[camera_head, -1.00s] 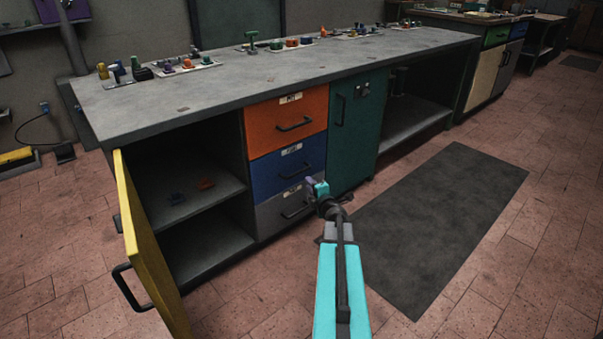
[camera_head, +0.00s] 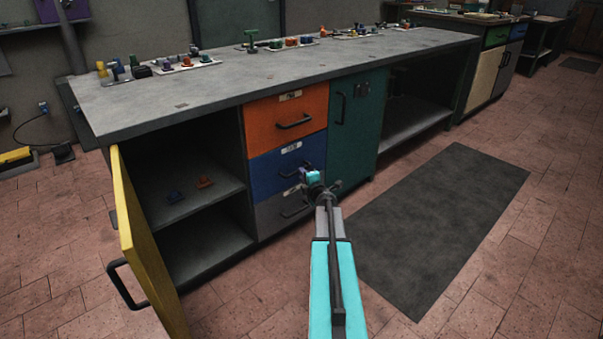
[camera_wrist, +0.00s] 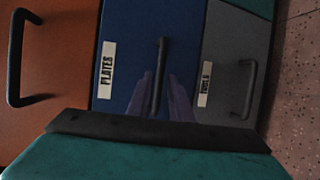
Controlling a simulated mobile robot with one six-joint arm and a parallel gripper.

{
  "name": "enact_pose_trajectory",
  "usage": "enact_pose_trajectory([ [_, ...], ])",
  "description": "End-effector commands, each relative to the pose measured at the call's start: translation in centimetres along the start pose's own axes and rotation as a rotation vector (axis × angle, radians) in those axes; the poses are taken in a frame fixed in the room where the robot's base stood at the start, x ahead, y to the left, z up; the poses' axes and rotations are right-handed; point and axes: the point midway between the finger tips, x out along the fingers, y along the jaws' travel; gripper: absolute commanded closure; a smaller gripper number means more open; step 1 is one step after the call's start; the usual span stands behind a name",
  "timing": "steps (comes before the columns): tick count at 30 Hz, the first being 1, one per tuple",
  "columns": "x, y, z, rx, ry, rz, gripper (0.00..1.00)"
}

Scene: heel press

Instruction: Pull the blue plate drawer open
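The blue drawer (camera_head: 268,176) is closed, between the orange drawer above and the grey drawer below. In the wrist view its front (camera_wrist: 180,30) has a label reading PLATES and a dark bar handle (camera_wrist: 158,65). My gripper (camera_head: 310,176) is in front of the right part of the blue drawer, by its handle. In the wrist view its two purplish fingers (camera_wrist: 159,88) are apart, one on each side of the handle's near end. I cannot tell whether they touch it. The gripper hides part of the handle in the head view.
The orange drawer (camera_head: 286,118), grey drawer (camera_head: 270,216) and green door (camera_head: 354,130) are shut. A yellow door (camera_head: 145,250) stands open at the left, its cabinet holding small items. Small parts stand on the worktop (camera_head: 250,80). A dark mat (camera_head: 440,220) lies on clear floor.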

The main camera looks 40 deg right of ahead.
Motion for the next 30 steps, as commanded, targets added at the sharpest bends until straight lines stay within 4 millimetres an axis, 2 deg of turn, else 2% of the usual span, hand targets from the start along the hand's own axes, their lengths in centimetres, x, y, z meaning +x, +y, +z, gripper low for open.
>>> enact_pose_trajectory([
  [6,2.4,-0.2,0.0,0.0,0.001,0.0,0.81],
  [15,4.6,-0.1,0.1,0.0,0.0,0.0,0.81],
  [29,5.0,0.0,0.0,0.001,0.0,0.0,0.81],
  [30,5.0,0.0,0.0,0.001,0.0,0.0,0.84],
])
